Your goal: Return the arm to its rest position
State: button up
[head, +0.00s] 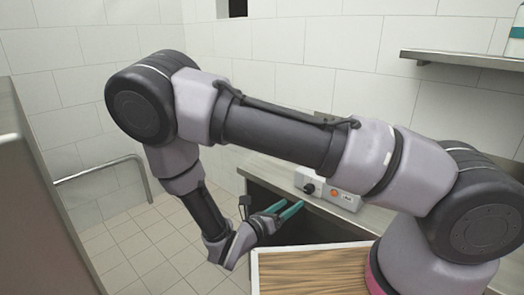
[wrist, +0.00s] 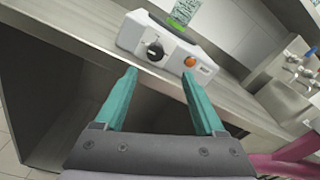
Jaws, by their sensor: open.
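My gripper (head: 284,209) is at the end of my bent arm, low in front of the counter in the head view. Its two teal fingers are apart with nothing between them. In the wrist view my gripper (wrist: 160,88) points toward a white device with a black knob (wrist: 165,45) and an orange button. The device also shows on the counter in the head view (head: 328,190). The fingertips look apart from the device and the counter edge. A green patterned thing (wrist: 184,11) shows behind the device, cut off by the frame.
The grey counter (wrist: 85,42) runs along the tiled wall, with dark open space below it. A wooden surface (head: 310,270) lies below my arm. A wall shelf (head: 465,59) holds a bottle (head: 515,42) at upper right. A metal rail (head: 100,170) stands at left. Tiled floor is clear at lower left.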

jog(key=s+d+r+m+g+y, duration=0.1)
jog(key=d+r+m+y, duration=0.3)
jog(key=r+m, duration=0.8)
jog(key=s+d+r+m+g+y, duration=0.2)
jog(key=s+d+r+m+y, duration=0.2)
jog(key=r+m, duration=0.7)
jog(key=s+d+r+m+g+y, duration=0.1)
jog(key=d+r+m+y, duration=0.4)
jog(key=r+m, duration=0.7)
notch_tip(320, 180, up, 6)
jog(key=shift+s+d+f+m+g+y, duration=0.25)
jog(key=shift+s+d+m+g+y, duration=0.1)
jog(key=shift+s+y, duration=0.6)
